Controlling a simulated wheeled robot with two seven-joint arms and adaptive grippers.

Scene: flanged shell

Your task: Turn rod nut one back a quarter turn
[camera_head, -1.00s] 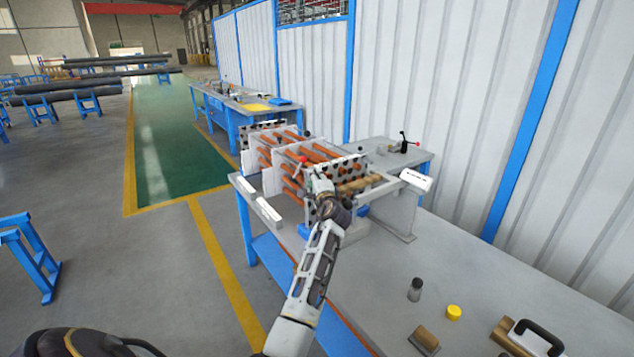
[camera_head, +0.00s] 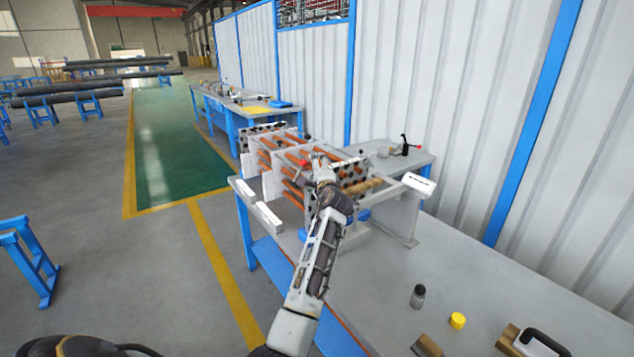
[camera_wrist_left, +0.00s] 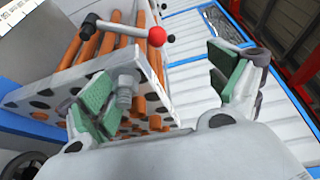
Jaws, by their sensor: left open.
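The flanged shell assembly, a frame of pale plates (camera_head: 250,180) with copper-coloured tubes, stands on the far part of the bench. My left gripper (camera_head: 322,165) is at its near end plate, small and partly merged with it in the head view. In the left wrist view my left gripper (camera_wrist_left: 160,82) is open, with green pads wide apart. A grey nut-like piece with a threaded end (camera_wrist_left: 124,90) stands out from the perforated plate (camera_wrist_left: 60,85), close beside the left pad. Whether they touch, and whether this is rod nut one, I cannot tell. My right gripper is out of view.
A lever with a red ball (camera_wrist_left: 157,36) sits close above the fingers. On the bench (camera_head: 375,280) are a grey bottle (camera_head: 418,297), a yellow cap (camera_head: 457,320) and a black-handled block (camera_head: 535,340).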

